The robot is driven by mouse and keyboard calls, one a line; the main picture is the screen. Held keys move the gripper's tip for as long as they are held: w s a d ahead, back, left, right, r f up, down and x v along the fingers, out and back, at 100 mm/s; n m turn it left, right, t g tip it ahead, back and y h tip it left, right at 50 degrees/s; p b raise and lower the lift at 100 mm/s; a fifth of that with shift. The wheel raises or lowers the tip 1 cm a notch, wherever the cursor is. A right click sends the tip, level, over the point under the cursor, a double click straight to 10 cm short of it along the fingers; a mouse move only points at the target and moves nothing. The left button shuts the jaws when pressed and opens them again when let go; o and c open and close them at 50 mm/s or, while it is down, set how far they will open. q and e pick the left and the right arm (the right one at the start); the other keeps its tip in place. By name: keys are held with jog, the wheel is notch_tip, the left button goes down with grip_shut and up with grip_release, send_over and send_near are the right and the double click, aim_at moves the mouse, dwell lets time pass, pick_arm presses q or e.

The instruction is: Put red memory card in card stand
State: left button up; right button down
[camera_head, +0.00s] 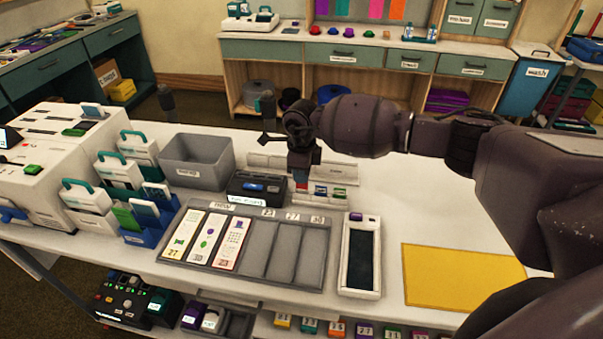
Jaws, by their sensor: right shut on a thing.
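My right gripper (303,166) reaches in from the right at the back middle of the table. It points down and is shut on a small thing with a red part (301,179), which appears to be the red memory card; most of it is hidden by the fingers. The held thing is right at the left end of the card stand (342,203), a low white rack with several small cards, some green. I cannot tell whether the held thing touches the stand. My left gripper does not show.
A black box (257,189) and a grey bin (196,160) stand left of the stand. In front lie a grey tray (255,248) with upright strips and a white handheld device (360,256). A yellow mat (463,277) lies at right. The table behind the mat is clear.

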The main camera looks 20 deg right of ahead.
aim_at(302, 189)
jog(key=shift+f+b, duration=0.35)
jog(key=shift+f, duration=0.25)
jog(key=shift+f, duration=0.35)
jog(key=shift+f+b, duration=0.6)
jog(key=c, duration=1.2)
grip_release()
notch_tip(302, 189, up, 11)
jog(key=shift+f, duration=0.1)
